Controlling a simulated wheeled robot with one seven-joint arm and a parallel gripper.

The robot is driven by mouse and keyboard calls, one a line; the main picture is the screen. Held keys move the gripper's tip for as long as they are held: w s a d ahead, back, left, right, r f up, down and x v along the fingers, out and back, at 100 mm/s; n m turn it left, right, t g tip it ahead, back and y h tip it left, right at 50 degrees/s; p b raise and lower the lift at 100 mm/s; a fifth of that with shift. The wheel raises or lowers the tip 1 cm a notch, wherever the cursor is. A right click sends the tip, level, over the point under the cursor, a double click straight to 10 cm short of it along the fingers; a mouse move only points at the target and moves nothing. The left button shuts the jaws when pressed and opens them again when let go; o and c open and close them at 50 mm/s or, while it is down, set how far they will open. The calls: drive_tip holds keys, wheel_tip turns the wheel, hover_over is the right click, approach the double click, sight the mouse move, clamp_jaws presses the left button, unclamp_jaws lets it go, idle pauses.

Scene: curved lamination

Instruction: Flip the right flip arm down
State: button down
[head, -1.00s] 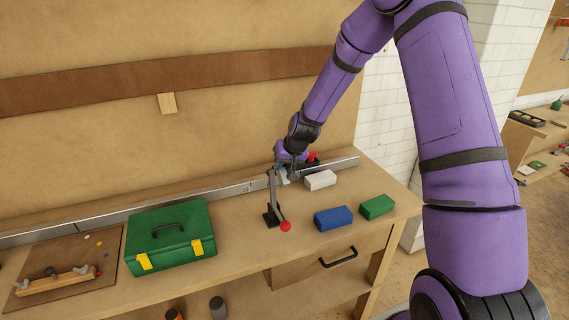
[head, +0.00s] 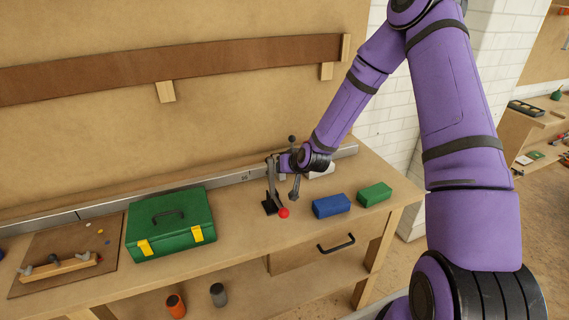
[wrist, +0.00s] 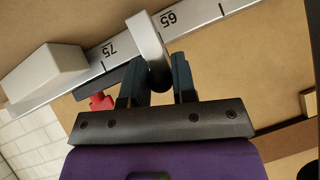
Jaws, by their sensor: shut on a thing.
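The right flip arm (wrist: 147,38) is a light grey bar lying across the metal rail (wrist: 95,62) in the wrist view. It has a dark round knob (wrist: 158,77) at its near end. My gripper (wrist: 160,72) is shut on this knob, with one dark finger on each side. In the head view my gripper (head: 284,163) is at the rail's right part, close behind a grey upright lever (head: 271,180) on a black base. My wrist hides most of the flip arm there.
A red knob (wrist: 102,101) and a white block (wrist: 45,72) are beside my gripper. A green toolbox (head: 170,230) stands left.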

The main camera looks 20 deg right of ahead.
drive_tip(key=shift+w+d+f, duration=0.2)
drive_tip(key=shift+f, duration=0.45)
drive_tip(key=shift+w, duration=0.1)
drive_tip(key=c, duration=0.9)
unclamp_jaws()
drive_tip(key=shift+d, duration=0.1)
drive_tip(key=shift+c, duration=0.2)
drive_tip(key=shift+a, duration=0.2)
drive_tip(key=shift+w+a, duration=0.1)
drive_tip(key=shift+f, duration=0.1)
